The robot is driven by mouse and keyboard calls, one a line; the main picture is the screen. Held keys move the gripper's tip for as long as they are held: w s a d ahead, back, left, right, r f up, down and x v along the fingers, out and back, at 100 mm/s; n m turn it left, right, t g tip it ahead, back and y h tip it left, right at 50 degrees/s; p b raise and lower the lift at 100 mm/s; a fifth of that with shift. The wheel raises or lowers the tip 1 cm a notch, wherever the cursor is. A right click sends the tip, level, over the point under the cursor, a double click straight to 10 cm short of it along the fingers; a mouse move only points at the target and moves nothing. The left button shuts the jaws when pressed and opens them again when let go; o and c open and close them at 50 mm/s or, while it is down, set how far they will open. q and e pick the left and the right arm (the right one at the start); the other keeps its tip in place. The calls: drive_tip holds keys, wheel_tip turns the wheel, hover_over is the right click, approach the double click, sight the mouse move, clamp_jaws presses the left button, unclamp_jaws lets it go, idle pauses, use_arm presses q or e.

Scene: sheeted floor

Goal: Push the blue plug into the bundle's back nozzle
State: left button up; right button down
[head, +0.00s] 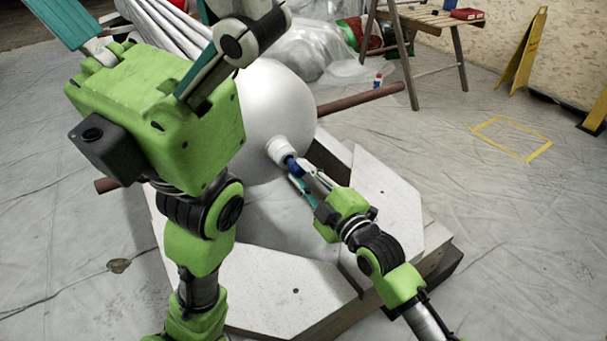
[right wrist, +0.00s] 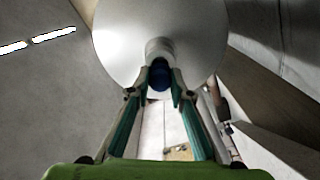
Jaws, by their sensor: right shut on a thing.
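The bundle is a white rounded body (head: 272,98) that lies on a pale wooden cradle. Its short white nozzle (head: 279,149) points toward the lower right, and the nozzle also shows in the right wrist view (right wrist: 159,48). The blue plug (head: 293,166) is at the nozzle's mouth; how deep it sits cannot be told. In the right wrist view the plug (right wrist: 160,76) is lined up with the nozzle. My right gripper (head: 298,172) is shut on the plug. My left gripper (head: 150,40) is raised, large in front of the bundle's left side, with its fingers spread and empty.
The cradle (head: 265,300) has angled white boards around the bundle. A brown bar (head: 360,100) sticks out to the right. A wooden sawhorse table (head: 430,18), a yellow floor sign (head: 522,50) and a yellow taped rectangle (head: 510,138) are behind.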

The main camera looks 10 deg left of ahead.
idle(0.5)
drive_tip(key=shift+w+a, duration=0.1)
drive_tip(key=shift+w+a, duration=0.2)
drive_tip(key=shift+w, duration=0.05)
drive_tip(key=shift+w+a, duration=0.5)
drive_tip(key=shift+a, duration=0.05)
drive_tip(key=c, duration=1.8)
unclamp_jaws()
drive_tip(key=shift+o, duration=0.2)
